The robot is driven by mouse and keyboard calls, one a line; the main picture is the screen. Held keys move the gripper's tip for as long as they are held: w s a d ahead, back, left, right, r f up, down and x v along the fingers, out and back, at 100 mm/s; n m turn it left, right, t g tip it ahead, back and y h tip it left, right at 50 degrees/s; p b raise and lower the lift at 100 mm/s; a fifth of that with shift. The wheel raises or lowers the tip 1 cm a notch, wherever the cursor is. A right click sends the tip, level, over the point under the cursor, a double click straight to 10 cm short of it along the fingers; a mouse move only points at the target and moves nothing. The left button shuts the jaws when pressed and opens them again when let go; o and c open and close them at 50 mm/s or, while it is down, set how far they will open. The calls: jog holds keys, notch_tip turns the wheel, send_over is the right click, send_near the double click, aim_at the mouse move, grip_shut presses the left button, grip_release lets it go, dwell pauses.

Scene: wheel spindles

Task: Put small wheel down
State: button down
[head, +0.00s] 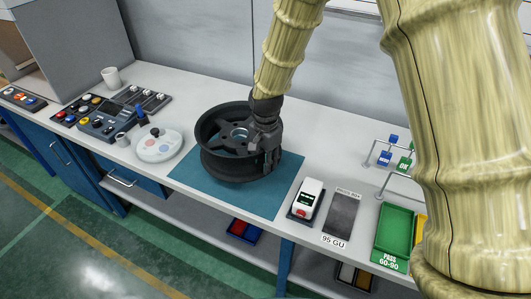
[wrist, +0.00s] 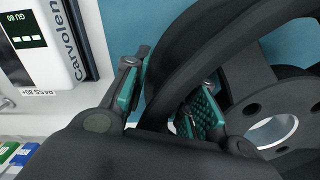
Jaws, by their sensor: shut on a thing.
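The small wheel (head: 222,161) is a dark grey spoked rim with a hole in its hub. In the head view it is at or just above the teal mat (head: 200,191) on the workbench; I cannot tell whether it touches. My gripper (head: 270,152) is at the wheel's right side, shut on its rim. In the wrist view the green-padded fingers of my gripper (wrist: 172,105) lie on either side of the rim, and the wheel (wrist: 200,42) fills the right part. The lower part of the wheel is partly hidden by my gripper.
A white gloss meter (head: 308,199) stands right of the mat, beside a dark grey plate (head: 342,214). A green PASS tray (head: 394,229) and small signs (head: 386,158) are farther right. A round white dish (head: 160,146) and control panels (head: 100,122) are left. Clear bench lies behind the mat.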

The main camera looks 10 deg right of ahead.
jog(key=shift+f+p, duration=0.75)
jog(key=shift+f, duration=1.6)
jog(key=c, duration=1.1)
grip_release()
jog(key=shift+s, duration=0.1)
jog(key=shift+c, duration=0.2)
jog(key=shift+r, duration=0.2)
